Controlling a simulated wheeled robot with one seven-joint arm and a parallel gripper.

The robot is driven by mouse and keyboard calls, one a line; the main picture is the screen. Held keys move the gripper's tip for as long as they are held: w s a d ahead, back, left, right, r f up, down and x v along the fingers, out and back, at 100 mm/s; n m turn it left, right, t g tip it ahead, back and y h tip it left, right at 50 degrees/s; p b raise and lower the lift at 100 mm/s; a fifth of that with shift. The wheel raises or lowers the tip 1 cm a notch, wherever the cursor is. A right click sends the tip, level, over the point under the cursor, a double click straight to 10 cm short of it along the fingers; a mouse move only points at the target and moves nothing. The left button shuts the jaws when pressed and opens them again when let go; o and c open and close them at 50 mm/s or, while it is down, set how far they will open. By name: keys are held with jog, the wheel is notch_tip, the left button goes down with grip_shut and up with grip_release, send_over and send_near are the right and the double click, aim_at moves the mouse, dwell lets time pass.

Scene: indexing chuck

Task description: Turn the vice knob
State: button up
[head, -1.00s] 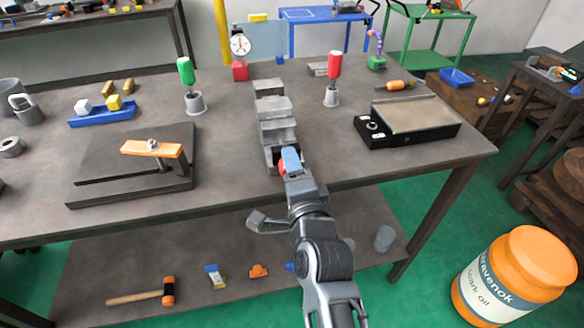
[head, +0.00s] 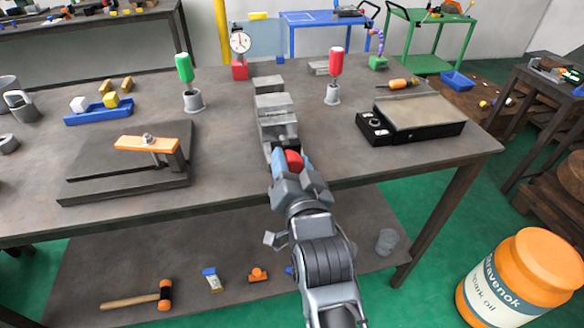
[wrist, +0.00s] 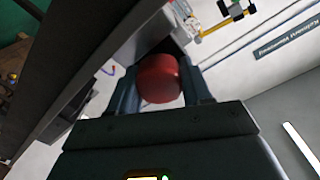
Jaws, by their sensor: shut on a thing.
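The grey vice (head: 276,117) stands near the middle of the table, its near end by the front edge. Its red knob (head: 293,160) is at that near end. My gripper (head: 291,164) is at the knob, with its blue-tipped fingers on either side. In the wrist view the round red knob (wrist: 160,78) sits between the two fingers of my gripper (wrist: 163,88), which is shut on it. The knob's far side and its shaft are hidden.
A clamp plate with an orange bar (head: 146,144) lies left of the vice. A black-sided plate (head: 412,119) lies to the right. Red (head: 336,66) and green (head: 184,72) handled tools stand upright in cups behind. Bare tabletop lies on both sides of the vice.

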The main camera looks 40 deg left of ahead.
jog(key=n+b, duration=0.1)
jog(key=n, duration=0.3)
jog(key=shift+f+b, duration=0.2)
jog(key=shift+b, duration=0.15)
jog(key=n+b, duration=0.1)
jog(key=n, duration=0.6)
jog(key=shift+n, duration=0.4)
jog(key=n, duration=0.3)
jog(key=shift+r+n, duration=0.1)
jog(key=shift+n, duration=0.3)
jog(key=n+p, duration=0.2)
jog(key=n, duration=0.4)
jog(key=shift+s+n+y+p, duration=0.1)
jog(key=shift+n+y+p, duration=0.2)
jog(key=shift+p, duration=0.1)
jog(key=n+p, duration=0.3)
jog(key=n, duration=0.3)
jog(key=shift+a, duration=0.1)
jog(key=shift+n, duration=0.3)
